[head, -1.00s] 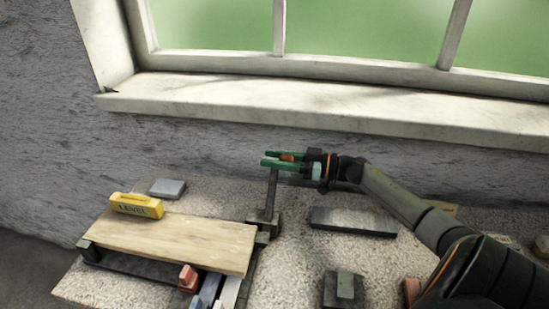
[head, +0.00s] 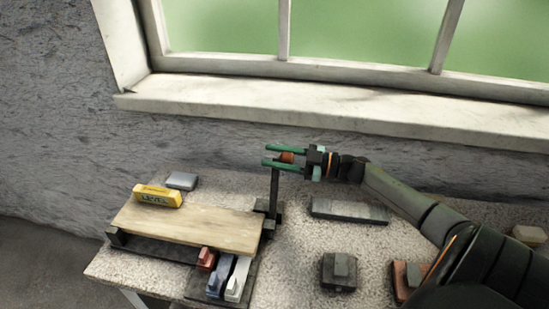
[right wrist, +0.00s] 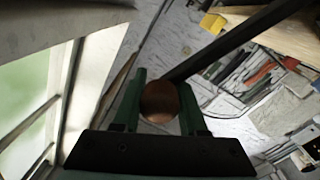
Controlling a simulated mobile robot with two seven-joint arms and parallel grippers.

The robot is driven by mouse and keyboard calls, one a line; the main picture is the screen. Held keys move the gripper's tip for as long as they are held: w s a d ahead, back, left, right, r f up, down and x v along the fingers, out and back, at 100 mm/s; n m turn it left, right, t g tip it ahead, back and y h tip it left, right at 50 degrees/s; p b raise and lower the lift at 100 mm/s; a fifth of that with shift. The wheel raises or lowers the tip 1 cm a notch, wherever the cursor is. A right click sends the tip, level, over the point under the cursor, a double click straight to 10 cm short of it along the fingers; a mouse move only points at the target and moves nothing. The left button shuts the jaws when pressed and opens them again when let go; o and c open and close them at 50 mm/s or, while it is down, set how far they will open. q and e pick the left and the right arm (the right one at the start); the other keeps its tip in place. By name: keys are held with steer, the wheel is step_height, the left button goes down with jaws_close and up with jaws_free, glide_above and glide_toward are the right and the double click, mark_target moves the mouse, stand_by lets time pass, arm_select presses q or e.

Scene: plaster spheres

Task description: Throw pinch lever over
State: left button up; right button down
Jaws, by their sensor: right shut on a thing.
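The pinch lever is a dark upright bar (head: 274,193) with a round copper-coloured knob (head: 286,157) at its top. It rises from a dark base at the right end of a wooden board. My right gripper (head: 271,155), with green fingers, reaches in from the right and is shut on the knob. In the right wrist view the knob (right wrist: 160,102) sits between the green fingers, and the dark bar (right wrist: 222,52) runs away to the upper right. My left gripper is not in view.
The board (head: 190,222) carries a yellow level (head: 158,196). Red, blue and white blocks (head: 238,279) stand at its front. A flat grey bar (head: 349,210) and a small dark block (head: 340,271) lie to the right. The wall and window sill (head: 330,108) are behind.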

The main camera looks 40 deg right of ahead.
steer(key=shift+s+a+r, duration=0.1)
steer(key=shift+s+a, duration=0.1)
steer(key=shift+a, duration=0.05)
stand_by(0.3)
steer(key=shift+c, duration=2.3)
jaws_free()
steer(key=shift+s, duration=0.1)
steer(key=v, duration=1.2)
steer(key=shift+d, duration=0.2)
steer(key=shift+s, duration=0.1)
